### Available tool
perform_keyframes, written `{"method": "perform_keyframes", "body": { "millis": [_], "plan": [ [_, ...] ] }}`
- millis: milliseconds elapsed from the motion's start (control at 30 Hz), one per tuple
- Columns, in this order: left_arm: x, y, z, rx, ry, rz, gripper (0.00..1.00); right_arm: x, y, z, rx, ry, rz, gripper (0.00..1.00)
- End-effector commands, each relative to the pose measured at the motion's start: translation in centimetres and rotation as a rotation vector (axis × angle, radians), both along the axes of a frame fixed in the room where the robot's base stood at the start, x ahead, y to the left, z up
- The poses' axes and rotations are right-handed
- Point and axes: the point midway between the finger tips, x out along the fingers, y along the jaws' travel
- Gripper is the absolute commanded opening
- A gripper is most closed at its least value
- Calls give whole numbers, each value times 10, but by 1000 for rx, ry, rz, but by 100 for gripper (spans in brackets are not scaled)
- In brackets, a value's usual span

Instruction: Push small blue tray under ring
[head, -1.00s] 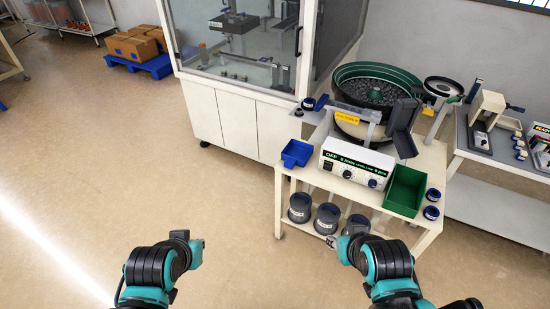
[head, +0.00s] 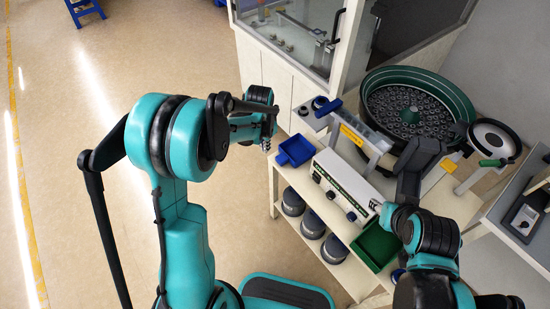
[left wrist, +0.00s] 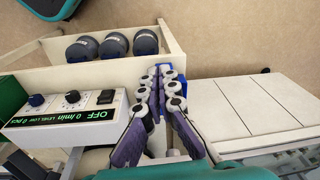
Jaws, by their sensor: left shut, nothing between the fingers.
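The small blue tray (head: 297,151) sits at the near left corner of the white feeder table. My left gripper (head: 267,142) is shut and empty, fingers pointing down, just left of the tray in the head view. In the left wrist view the shut fingers (left wrist: 164,72) cover most of the tray, and only blue edges (left wrist: 181,74) show beside them. Whether they touch it I cannot tell. A grey plate with small dark and blue round parts (head: 319,103) is behind the tray; I cannot tell which is the ring. My right arm is at the right, its fingers not visible.
The control box (head: 345,187) stands right of the tray, with a green bin (head: 375,245) at the table's front. A large bowl feeder (head: 415,100) is behind. Grey pots (head: 312,227) stand on the lower shelf. Floor left of the table is clear.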

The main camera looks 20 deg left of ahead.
Motion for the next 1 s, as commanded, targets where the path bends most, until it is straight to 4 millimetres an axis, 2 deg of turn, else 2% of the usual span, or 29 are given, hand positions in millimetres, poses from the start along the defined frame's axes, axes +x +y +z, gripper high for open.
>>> {"method": "perform_keyframes", "body": {
  "millis": [100, 200, 367, 567, 900, 933, 1000],
  "plan": [
    [15, 3, -32, 3, 57, -55, 0, 0, 0, 12, 0, 0, 0, 40],
    [20, 4, -54, 4, 91, -89, 0, 0, 0, 16, 0, 0, 0, 40],
    [22, 4, -73, 4, 116, -115, 0, 0, 0, 17, 0, 0, 0, 40],
    [22, 4, -99, 4, 118, -118, 0, 0, 0, 7, 0, 0, 0, 40],
    [22, 4, -172, 4, 117, -117, 0, 0, 0, -17, 0, 0, 0, 40],
    [22, 4, -177, 4, 117, -117, 0, 0, 0, -19, 0, 0, 0, 40],
    [33, -4, -175, 4, 116, -120, 0, 0, 0, -21, 0, 0, 0, 40]
  ]
}}
